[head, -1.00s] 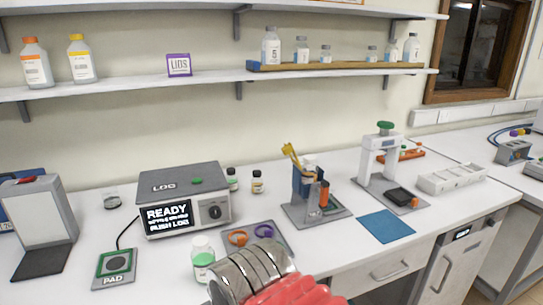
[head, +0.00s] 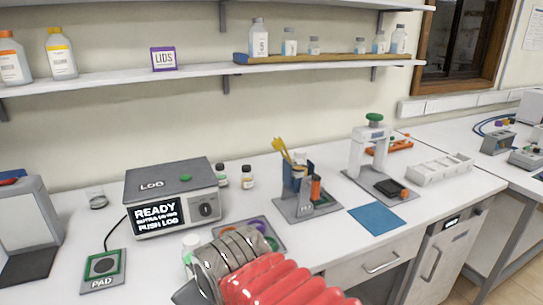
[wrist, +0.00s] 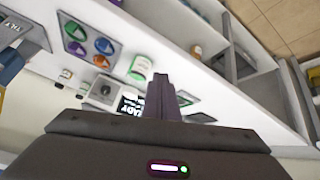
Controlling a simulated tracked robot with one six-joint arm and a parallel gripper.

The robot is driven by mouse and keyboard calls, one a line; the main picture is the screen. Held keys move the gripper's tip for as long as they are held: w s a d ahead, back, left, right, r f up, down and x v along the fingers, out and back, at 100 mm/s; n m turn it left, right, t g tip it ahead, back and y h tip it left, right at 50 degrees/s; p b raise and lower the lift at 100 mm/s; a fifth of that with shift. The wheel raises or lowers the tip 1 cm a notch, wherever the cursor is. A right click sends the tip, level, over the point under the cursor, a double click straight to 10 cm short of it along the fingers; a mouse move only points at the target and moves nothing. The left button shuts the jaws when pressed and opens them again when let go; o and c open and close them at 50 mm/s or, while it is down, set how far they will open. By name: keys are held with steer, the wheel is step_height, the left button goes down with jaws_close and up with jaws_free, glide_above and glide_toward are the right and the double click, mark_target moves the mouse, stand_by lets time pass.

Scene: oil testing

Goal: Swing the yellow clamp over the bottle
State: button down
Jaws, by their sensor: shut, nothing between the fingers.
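The yellow clamp (head: 281,149) is raised and tilted at the top of a blue-and-grey stand (head: 290,208) in the middle of the counter. I cannot clearly make out a bottle inside the stand. A white bottle with a green label (head: 189,243) stands left of the stand, mostly hidden behind my silver and red arm. It also shows in the wrist view (wrist: 139,69). My gripper (wrist: 160,82) is shut and empty in the wrist view, close to that bottle in the picture. A blue part and a yellow part at the wrist view's left edge are cut off.
The LOG box (head: 173,197) and PAD plate (head: 103,268) lie left. A tray of coloured rings (head: 277,246) is partly behind my arm. Two small bottles (head: 246,176) stand behind. A press (head: 362,155), blue mat (head: 379,220) and white rack (head: 440,169) are right.

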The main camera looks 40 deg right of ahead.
steer(key=w+d+r+n+t+h, duration=0.25)
steer(key=w+d+n+t, duration=0.3)
steer(key=w+d, duration=0.6)
steer(key=w+d+r+n+t+h, duration=0.1)
steer(key=d+r+n+t+h, duration=0.1)
steer(key=d+n, duration=0.3)
steer(key=w+d+r+n+t+h, duration=0.1)
steer(key=d+n+h, duration=0.3)
steer(key=d, duration=0.6)
steer(key=shift+d+r+n+t, duration=0.2)
steer(key=shift+r+n+t, duration=0.2)
steer(key=shift+r, duration=0.35)
steer(key=shift+w+h, duration=0.2)
steer(key=shift+h, duration=0.05)
